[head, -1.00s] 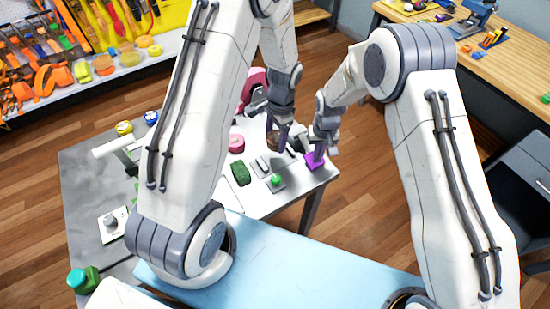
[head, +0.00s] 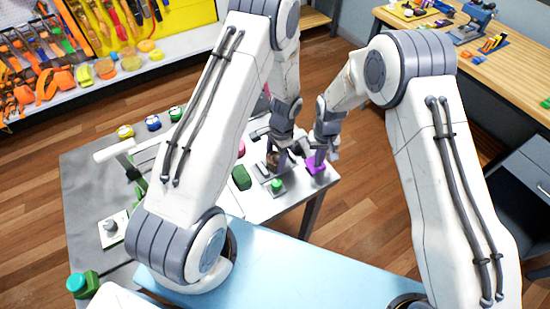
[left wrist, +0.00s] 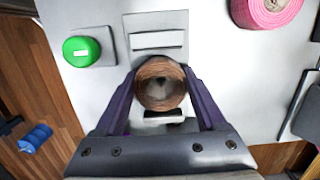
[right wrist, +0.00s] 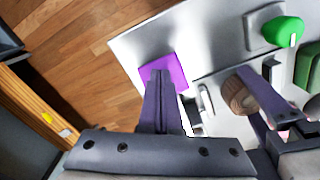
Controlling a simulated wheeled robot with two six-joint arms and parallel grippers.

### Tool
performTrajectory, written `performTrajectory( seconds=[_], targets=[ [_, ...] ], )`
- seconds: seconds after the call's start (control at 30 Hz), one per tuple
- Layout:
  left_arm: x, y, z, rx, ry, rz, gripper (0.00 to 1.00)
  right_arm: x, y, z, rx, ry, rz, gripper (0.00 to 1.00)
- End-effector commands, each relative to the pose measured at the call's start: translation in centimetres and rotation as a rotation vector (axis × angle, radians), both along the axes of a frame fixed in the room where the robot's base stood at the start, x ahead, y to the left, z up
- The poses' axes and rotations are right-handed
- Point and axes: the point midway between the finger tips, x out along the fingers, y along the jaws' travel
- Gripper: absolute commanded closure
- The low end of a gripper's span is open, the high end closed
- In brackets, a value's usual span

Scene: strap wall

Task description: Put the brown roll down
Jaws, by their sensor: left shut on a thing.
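The brown roll (left wrist: 160,84) is between the two fingers of my left gripper (left wrist: 161,90), which is shut on it. In the head view the roll (head: 272,161) is partly hidden by that gripper (head: 281,157). The roll is over a grey slotted plate (left wrist: 157,22) on the white table; I cannot tell whether it touches it. The roll (right wrist: 238,95) also shows in the right wrist view. My right gripper (right wrist: 161,80) has its fingers together, with the tips over a purple block (right wrist: 176,68); I see no thing clearly held between them.
A green button on a grey base (left wrist: 82,51) is left of the roll in the left wrist view, and a pink roll (left wrist: 267,8) is farther back. A dark green block (head: 241,177) stands close by. My right gripper is close to my left one.

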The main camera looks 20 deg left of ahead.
Motion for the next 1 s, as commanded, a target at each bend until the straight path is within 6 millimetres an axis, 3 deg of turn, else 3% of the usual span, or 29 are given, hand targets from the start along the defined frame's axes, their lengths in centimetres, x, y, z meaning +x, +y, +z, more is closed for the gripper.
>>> performTrajectory(
  seconds=[0.17, 0.2, 0.23, 0.27, 0.5, 0.63, 1.0],
  targets=[
    [0.0, 0.0, -0.4, 0.0, 0.0, 0.0, 1.0, 0.2, 0.1, 0.0, 0.003, -0.005, -0.001, 1.0],
    [0.0, 0.0, -0.3, 0.0, 0.0, 0.0, 0.16, 0.2, 0.1, 0.0, 0.003, -0.005, -0.001, 1.0],
    [0.0, 0.0, -0.3, 0.0, 0.0, 0.0, 0.04, 0.2, 0.1, 0.0, 0.003, -0.005, -0.001, 1.0],
    [0.0, 0.0, -0.3, 0.0, 0.0, 0.0, 0.0, 0.2, 0.1, 0.0, 0.003, -0.005, -0.001, 1.0],
    [0.0, 0.0, -0.2, 0.0, 0.0, 0.0, 0.0, 0.2, 0.1, 0.0, 0.004, -0.006, -0.001, 1.0],
    [0.2, -0.1, 0.9, 0.0, -0.002, 0.0, 0.0, 0.2, 0.1, 0.0, 0.004, -0.007, -0.001, 1.0],
    [1.0, -0.8, 8.5, 0.0, -0.005, 0.0, 0.0, 0.2, 0.1, 0.0, 0.004, -0.007, -0.001, 1.0]
  ],
)
